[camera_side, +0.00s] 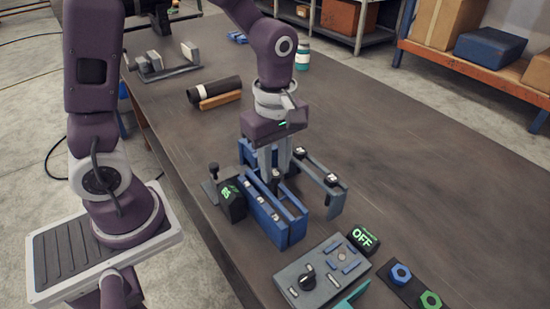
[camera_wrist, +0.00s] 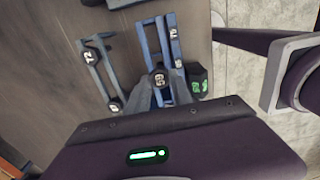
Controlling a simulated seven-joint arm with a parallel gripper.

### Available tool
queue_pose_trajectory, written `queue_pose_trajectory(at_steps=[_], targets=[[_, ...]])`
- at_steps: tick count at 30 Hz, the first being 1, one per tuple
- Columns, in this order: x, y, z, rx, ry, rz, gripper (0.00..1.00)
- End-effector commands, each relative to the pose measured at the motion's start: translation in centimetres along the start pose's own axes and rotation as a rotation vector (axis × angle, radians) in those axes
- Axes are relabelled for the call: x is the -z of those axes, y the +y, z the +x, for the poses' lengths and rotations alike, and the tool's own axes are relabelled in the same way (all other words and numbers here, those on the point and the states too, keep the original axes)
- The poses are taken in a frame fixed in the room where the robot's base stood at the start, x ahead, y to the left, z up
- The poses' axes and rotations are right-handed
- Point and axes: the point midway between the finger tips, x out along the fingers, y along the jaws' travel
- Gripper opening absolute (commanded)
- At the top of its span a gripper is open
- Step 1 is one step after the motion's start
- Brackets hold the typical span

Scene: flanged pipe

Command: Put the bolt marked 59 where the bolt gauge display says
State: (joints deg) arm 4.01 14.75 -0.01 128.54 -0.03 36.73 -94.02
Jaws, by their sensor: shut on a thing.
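My gripper (camera_side: 276,168) is shut on the bolt marked 59 (camera_wrist: 157,78), whose dark head shows between the fingers in the wrist view. The blue rack holds several bolts. The grey rack holds two bolts (camera_wrist: 90,56) (camera_wrist: 114,104), the first marked something like 72. A black display (camera_side: 231,199) with green characters stands at the blue rack's left end; I cannot read it surely. Whether the held bolt's tip touches anything is hidden.
A grey panel (camera_side: 322,274) with a black knob and an OFF display (camera_side: 363,238) is at the front. Blue (camera_side: 400,274) and green (camera_side: 430,300) nuts lie right of it. A dark cylinder (camera_side: 214,90) lies behind.

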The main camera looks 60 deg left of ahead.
Motion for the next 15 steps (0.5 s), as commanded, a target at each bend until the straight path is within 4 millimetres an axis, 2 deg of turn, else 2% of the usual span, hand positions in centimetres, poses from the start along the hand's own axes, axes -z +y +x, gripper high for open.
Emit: queue_pose_trajectory(at_steps=[15], targets=[[0.0, 0.03, 0.36, -0.001, 0.0, 0.0, 0.0]])
